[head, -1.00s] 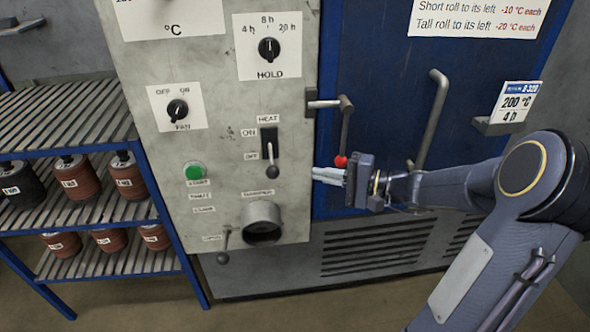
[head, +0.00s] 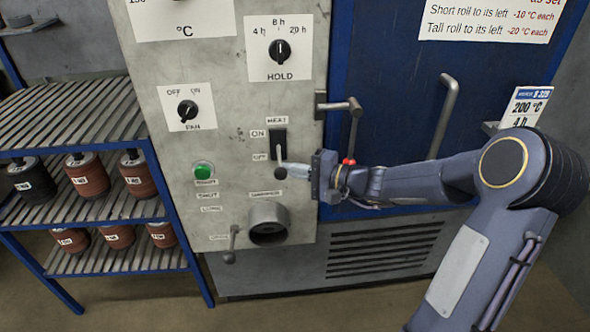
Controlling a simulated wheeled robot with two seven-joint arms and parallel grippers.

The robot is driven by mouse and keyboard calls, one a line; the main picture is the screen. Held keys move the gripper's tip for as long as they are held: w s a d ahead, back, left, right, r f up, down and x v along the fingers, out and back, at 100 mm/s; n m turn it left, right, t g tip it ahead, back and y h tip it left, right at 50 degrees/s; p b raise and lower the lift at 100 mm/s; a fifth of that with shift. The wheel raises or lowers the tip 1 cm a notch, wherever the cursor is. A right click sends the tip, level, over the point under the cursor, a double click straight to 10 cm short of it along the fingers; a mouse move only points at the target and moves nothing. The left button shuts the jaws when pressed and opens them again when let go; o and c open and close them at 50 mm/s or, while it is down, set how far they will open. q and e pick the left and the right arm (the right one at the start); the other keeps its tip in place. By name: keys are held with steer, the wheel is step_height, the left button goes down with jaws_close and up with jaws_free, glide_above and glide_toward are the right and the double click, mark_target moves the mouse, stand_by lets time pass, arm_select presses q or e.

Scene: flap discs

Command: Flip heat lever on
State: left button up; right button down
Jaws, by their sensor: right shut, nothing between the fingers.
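The heat lever (head: 280,172) is a short lever with a dark round knob, under the HEAT label on the grey control panel (head: 225,125). Its knob hangs down at the OFF label, below the ON label. My right gripper (head: 290,170) is shut and empty. Its fingertips are at the right side of the lever's knob, very close to it; I cannot tell whether they touch. My left gripper is not in view.
A green button (head: 203,170), the fan knob (head: 188,110) and the hold knob (head: 279,50) are on the panel. A damper outlet (head: 268,224) sits below the lever. A door latch handle (head: 345,106) stands out above my right gripper. A shelf (head: 75,150) with rolls is at left.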

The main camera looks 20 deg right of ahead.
steer(key=shift+r, duration=0.1)
steer(key=shift+s+r+m+p, duration=0.15)
steer(key=shift+m+p, duration=0.15)
steer(key=shift+p, duration=0.35)
steer(key=r+m+g+p, duration=0.1)
steer(key=p, duration=0.3)
steer(key=r+m+g+p, duration=0.1)
steer(key=m+p, duration=0.1)
steer(key=p, duration=0.2)
steer(key=r+m+g+p, duration=0.1)
steer(key=g+p, duration=0.1)
steer(key=p, duration=0.2)
steer(key=shift+s+a+r+m+h, duration=0.15)
steer(key=shift+s+r+m+h, duration=0.15)
steer(key=shift+s+m, duration=0.1)
steer(key=shift+r, duration=0.1)
steer(key=shift+r+p, duration=0.45)
steer(key=shift+r, duration=0.25)
